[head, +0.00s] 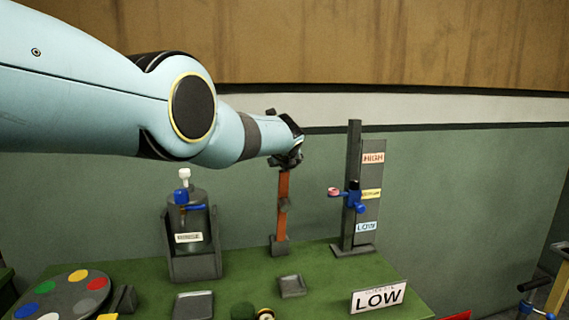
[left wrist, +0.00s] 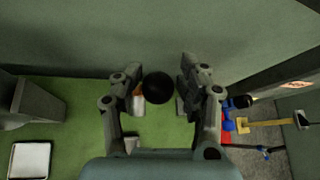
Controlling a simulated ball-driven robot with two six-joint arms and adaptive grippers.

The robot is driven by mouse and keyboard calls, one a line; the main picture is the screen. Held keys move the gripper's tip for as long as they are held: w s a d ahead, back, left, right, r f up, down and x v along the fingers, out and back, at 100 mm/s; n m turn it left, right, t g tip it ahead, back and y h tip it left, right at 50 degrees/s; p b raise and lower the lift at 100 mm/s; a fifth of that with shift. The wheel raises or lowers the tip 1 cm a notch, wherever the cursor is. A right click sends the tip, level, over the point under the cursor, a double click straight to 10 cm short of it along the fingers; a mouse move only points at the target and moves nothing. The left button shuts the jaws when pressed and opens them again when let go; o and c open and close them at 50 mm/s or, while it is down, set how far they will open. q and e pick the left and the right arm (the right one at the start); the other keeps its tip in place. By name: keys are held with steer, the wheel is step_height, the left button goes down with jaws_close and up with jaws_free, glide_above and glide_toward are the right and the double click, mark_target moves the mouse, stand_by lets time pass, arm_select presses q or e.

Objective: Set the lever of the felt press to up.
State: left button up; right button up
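A brown lever bar (head: 283,202) stands nearly upright from a small dark base (head: 279,246) on the green bench. I take it for the press lever; no press name is readable. Its top is hidden behind my left gripper (head: 289,152) in the head view. In the left wrist view a round black knob (left wrist: 158,88) sits between the two fingers of my left gripper (left wrist: 160,80). The fingers are apart, with a visible gap on each side of the knob. My right gripper is not in view.
Right of the lever stands a dark slide post (head: 353,150) with a blue clamp and HIGH and LOW labels. Left stands a grey device (head: 192,255) with a white knob. A LOW sign (head: 378,297), a small tray (head: 291,285) and a colour-dotted disc (head: 65,296) are in front.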

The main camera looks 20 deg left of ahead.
arm_select(q)
steer(key=shift+o, duration=0.8)
steer(key=shift+s+f, duration=0.1)
steer(key=shift+f, duration=0.2)
steer(key=shift+r, duration=0.1)
steer(key=shift+d, duration=0.1)
steer(key=shift+s+d+r, duration=0.1)
steer(key=shift+s+r, duration=0.1)
steer(key=shift+s, duration=0.2)
steer(key=s+d, duration=0.3)
steer(key=s, duration=0.8)
steer(key=shift+s+d, duration=0.25)
steer(key=shift+d, duration=0.15)
